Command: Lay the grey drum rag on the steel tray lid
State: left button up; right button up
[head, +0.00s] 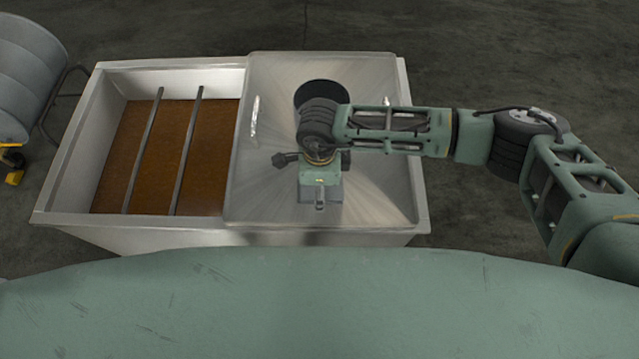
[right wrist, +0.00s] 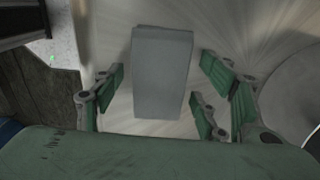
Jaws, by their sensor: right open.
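The grey drum rag (right wrist: 162,70) shows in the right wrist view as a flat-sided grey block, over the brushed steel tray lid (head: 372,85). My right gripper (right wrist: 158,105) is open, with its fingers on both sides of the rag and apart from it. Whether the rag touches the lid is hard to tell. In the head view the right gripper (head: 320,190) points down over the front middle of the lid, and my wrist hides most of what is under it. My left gripper is in neither view.
The lid covers the right part of a pale steel tank (head: 75,165). The open left part shows brown liquid (head: 165,150) under two dark bars (head: 188,150). A handle (head: 255,120) stands on the lid's left side. A grey drum (head: 25,75) is at far left.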

notch_tip(320, 180, up, 12)
jog(key=b, duration=0.2)
jog(key=shift+s, duration=0.1)
dwell(0.6)
